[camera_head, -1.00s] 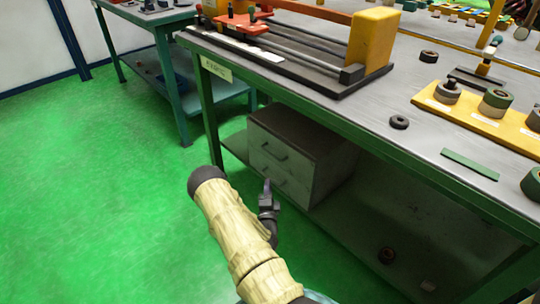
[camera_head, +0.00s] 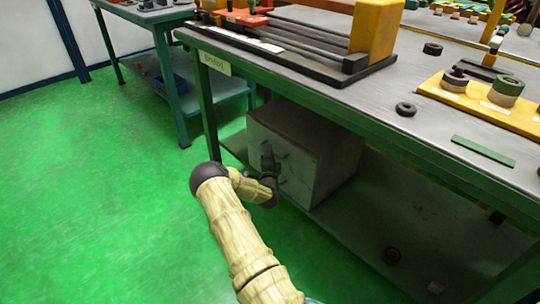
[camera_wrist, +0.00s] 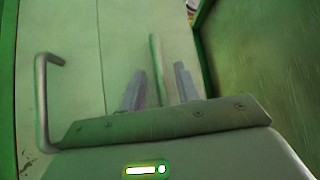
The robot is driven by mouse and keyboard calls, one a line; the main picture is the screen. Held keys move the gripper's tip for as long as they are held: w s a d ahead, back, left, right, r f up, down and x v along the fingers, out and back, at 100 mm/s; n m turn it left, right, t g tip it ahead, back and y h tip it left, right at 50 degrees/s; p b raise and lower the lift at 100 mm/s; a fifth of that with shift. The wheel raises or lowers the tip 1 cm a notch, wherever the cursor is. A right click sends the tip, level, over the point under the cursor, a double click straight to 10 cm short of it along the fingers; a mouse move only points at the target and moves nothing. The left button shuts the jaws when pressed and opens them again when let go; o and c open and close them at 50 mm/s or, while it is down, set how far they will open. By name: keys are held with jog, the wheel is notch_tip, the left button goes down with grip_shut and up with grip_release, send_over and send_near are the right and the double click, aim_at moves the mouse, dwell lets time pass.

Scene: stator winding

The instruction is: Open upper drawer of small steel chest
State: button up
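The small steel chest (camera_head: 328,172) stands on the lower shelf of the workbench, its drawer front facing left. My gripper (camera_head: 267,152) is in front of the upper drawer, partly covering it. In the wrist view the chest front appears turned sideways. The upper drawer's bar handle (camera_wrist: 156,65) lies between the two open fingers of my gripper (camera_wrist: 158,85), with gaps visible on both sides. The lower drawer's handle (camera_wrist: 42,95) is at the left. Both drawers look shut. Whether a finger touches the handle cannot be told.
The green workbench (camera_head: 372,128) overhangs the chest, with its leg (camera_head: 208,110) just left of it. Open green floor (camera_head: 100,200) lies to the left.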

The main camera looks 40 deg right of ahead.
jog(key=shift+w+d, duration=0.4)
jog(key=shift+w, duration=0.1)
jog(key=shift+r, duration=0.1)
grip_shut()
jog(key=shift+s, duration=0.15)
